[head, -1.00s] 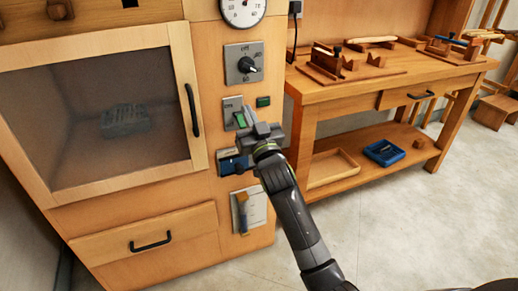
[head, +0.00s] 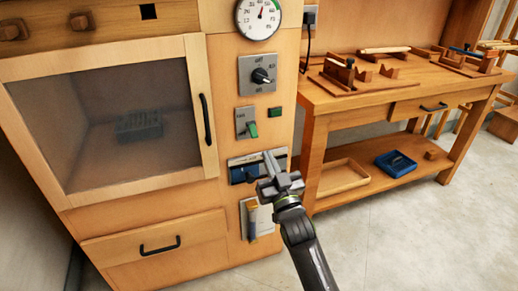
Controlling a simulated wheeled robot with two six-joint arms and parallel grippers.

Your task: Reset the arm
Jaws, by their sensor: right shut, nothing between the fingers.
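My right gripper (head: 270,166) is shut and empty. It is in front of the cabinet's control panel, over the right part of a blue switch plate (head: 243,168); I cannot tell whether it touches the plate. Above it is a plate with a green rocker switch (head: 252,129), its green part at the lower right. Higher up are a black dial knob (head: 261,76) and a round gauge (head: 259,17). My left gripper is not in view.
The cabinet has a closed glass door (head: 125,125) with a dark block (head: 138,126) behind it, and a closed drawer (head: 158,238) below. A wooden workbench (head: 350,100) stands to the right, with a wooden tray (head: 341,177) and a blue tray (head: 396,163) on its lower shelf.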

